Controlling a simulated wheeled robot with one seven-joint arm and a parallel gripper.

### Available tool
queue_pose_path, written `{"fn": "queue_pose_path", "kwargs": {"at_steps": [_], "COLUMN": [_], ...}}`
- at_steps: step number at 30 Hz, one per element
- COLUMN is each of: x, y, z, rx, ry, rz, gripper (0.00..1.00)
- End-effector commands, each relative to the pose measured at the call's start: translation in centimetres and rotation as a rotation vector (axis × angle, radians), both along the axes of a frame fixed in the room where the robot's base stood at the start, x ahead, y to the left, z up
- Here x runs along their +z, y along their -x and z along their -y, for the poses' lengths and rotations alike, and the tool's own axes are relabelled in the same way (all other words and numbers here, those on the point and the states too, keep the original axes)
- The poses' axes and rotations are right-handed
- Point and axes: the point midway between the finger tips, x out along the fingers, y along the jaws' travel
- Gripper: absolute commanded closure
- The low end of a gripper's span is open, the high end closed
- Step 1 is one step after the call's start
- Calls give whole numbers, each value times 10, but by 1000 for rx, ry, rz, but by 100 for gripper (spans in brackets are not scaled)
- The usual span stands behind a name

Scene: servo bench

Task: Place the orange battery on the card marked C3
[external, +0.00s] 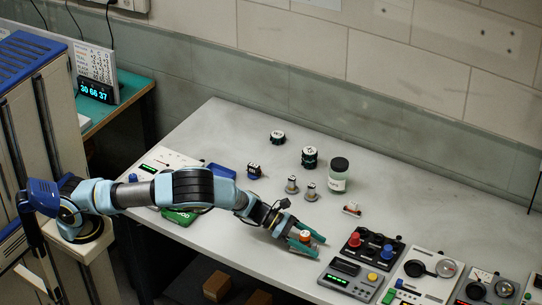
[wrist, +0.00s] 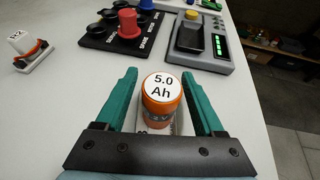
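The orange battery (wrist: 160,105) stands upright with a white top marked "5.0 Ah". My gripper (wrist: 160,74) is open, with one green finger on each side of the battery and a visible gap to each. In the external view the gripper (external: 306,241) is low over the front of the bench, with the orange battery (external: 305,237) between its fingers. A pale card (wrist: 180,124) shows partly under or beside the battery; its marking is hidden. I cannot read any card as C3.
A small cell on a pale holder (wrist: 32,55) lies to the left. A black panel with red and blue knobs (wrist: 121,33) and a grey meter (wrist: 196,46) stand beyond the battery. A jar (external: 340,175) and several dark round parts stand farther back. The bench (external: 230,130) has clear room at back left.

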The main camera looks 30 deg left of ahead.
Motion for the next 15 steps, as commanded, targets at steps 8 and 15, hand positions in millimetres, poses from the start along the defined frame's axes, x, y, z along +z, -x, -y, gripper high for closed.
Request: {"fn": "queue_pose_path", "kwargs": {"at_steps": [8, 15], "x": [3, 14], "y": [0, 5], "z": [0, -31], "rx": [0, 4], "ry": [0, 2], "rz": [0, 0], "gripper": [30, 30]}}
